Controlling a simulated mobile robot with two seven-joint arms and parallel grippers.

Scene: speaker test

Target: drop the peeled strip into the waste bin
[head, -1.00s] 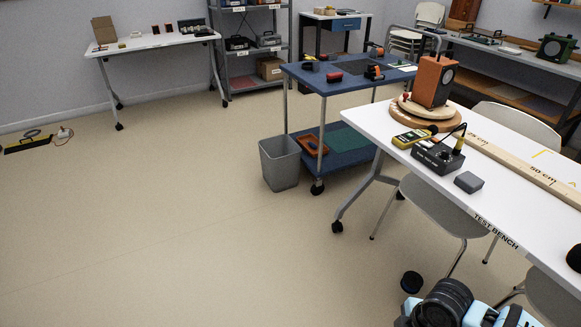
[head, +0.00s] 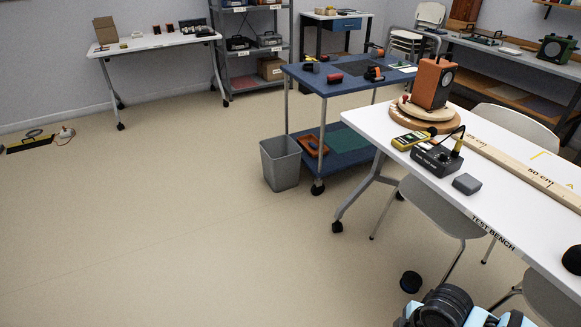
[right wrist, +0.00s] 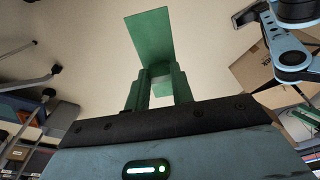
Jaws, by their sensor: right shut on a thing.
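The grey waste bin (head: 281,168) stands upright on the floor beside the left end of the blue cart in the head view. Its inside is mostly hidden from this angle. A flat green strip (right wrist: 150,38) shows in the right wrist view, standing out beyond the fingers. My right gripper (right wrist: 158,85) is shut on the strip, with a finger on either side of it. In the head view only part of my arm shows at the bottom right, and the strip is not seen there. My left gripper is in neither view.
The blue cart (head: 313,79) stands just right of the bin. The white test bench (head: 490,212) fills the right side, with a grey chair (head: 435,207) under it. A floor plug and cable lie far left. The floor left of and before the bin is clear.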

